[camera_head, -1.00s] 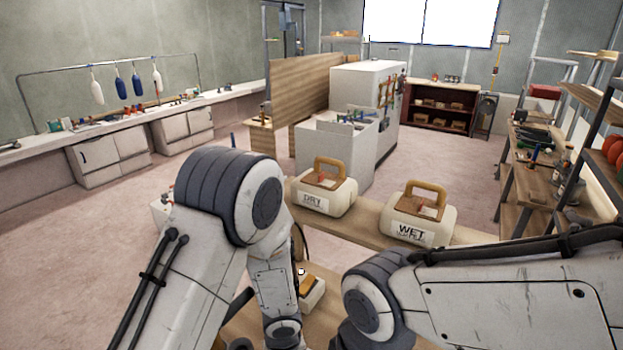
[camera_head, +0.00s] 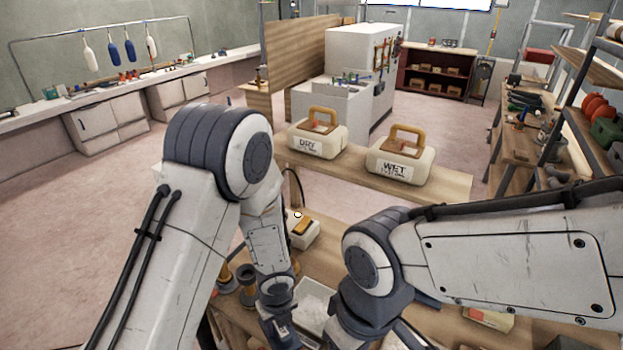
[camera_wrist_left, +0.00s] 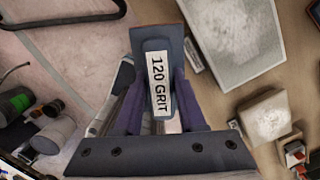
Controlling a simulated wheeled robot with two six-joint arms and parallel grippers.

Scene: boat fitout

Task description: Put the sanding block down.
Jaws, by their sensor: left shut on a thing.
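The sanding block (camera_wrist_left: 158,82) is a dark grey-blue piece with a white "120 GRIT" label, seen in the left wrist view. My left gripper (camera_wrist_left: 159,104) is shut on it, one finger on each side. The block is held over the edge of the wooden bench (camera_wrist_left: 222,112), with pale floor to the left; I cannot tell how high it is. In the head view my left wrist (camera_head: 280,318) reaches down over the bench, and the block is hidden or out of frame there. My right arm shows, but its gripper does not.
Boxes marked DRY (camera_head: 318,138) and WET (camera_head: 401,163) stand on a plank behind. Brown round items (camera_head: 245,285) stand beside my left wrist.

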